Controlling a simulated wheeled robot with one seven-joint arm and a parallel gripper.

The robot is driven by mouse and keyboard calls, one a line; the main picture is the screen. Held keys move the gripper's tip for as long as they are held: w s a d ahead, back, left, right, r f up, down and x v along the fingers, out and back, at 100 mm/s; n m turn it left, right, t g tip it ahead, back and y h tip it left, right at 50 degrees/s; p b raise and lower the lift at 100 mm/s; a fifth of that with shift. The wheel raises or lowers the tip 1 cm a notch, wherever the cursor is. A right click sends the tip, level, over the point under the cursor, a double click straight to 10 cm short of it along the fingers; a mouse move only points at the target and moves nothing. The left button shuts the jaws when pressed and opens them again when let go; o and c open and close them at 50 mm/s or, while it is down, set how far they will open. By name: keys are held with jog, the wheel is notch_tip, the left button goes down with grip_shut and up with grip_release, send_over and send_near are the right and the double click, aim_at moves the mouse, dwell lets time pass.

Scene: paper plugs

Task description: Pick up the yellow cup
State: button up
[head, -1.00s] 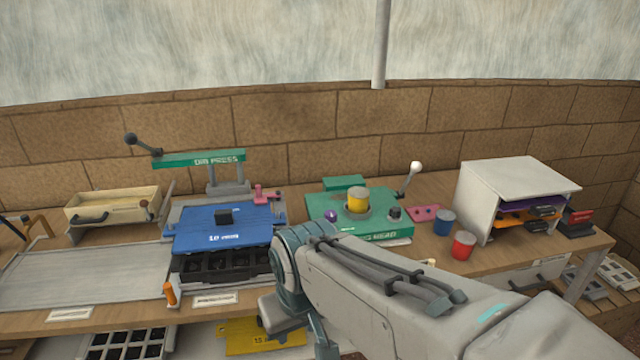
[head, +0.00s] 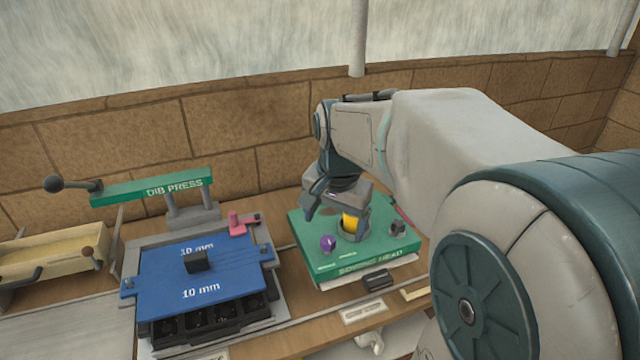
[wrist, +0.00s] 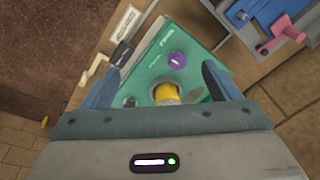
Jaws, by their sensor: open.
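The yellow cup (head: 349,222) sits in a grey ring on the green sowing head (head: 390,248); my gripper hides its top in the head view. In the wrist view the cup (wrist: 167,93) shows low between my fingers, partly hidden by my gripper body. My gripper (head: 337,212) points down just above the cup. In the wrist view my gripper (wrist: 162,82) has its fingers wide apart, with nothing held between them.
On the sowing head stand a purple knob (head: 327,243) and a dark knob (head: 398,228). To the left is the dib press (head: 150,188) with its blue 10 mm plate (head: 200,270) and a pink piece (head: 238,226). A brick wall (head: 120,150) stands behind.

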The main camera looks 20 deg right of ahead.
jog(key=w+d+r+m+g+p, duration=0.1)
jog(key=w+d+r+m+p, duration=0.1)
jog(key=w+d+m, duration=0.6)
jog(key=m+p, duration=0.1)
jog(key=m, duration=0.4)
send_over(355, 219)
jog(key=w+d, duration=0.2)
jog(key=w, duration=0.1)
jog(key=shift+g, duration=0.4)
notch_tip(355, 219, down, 9)
jog(key=shift+w+r, duration=0.15)
jog(key=f, duration=0.2)
jog(key=f+p, duration=0.1)
jog(key=f, duration=0.2)
jog(key=shift+s+a+f, duration=0.25)
jog(key=shift+f, duration=0.05)
jog(key=c, duration=1.1)
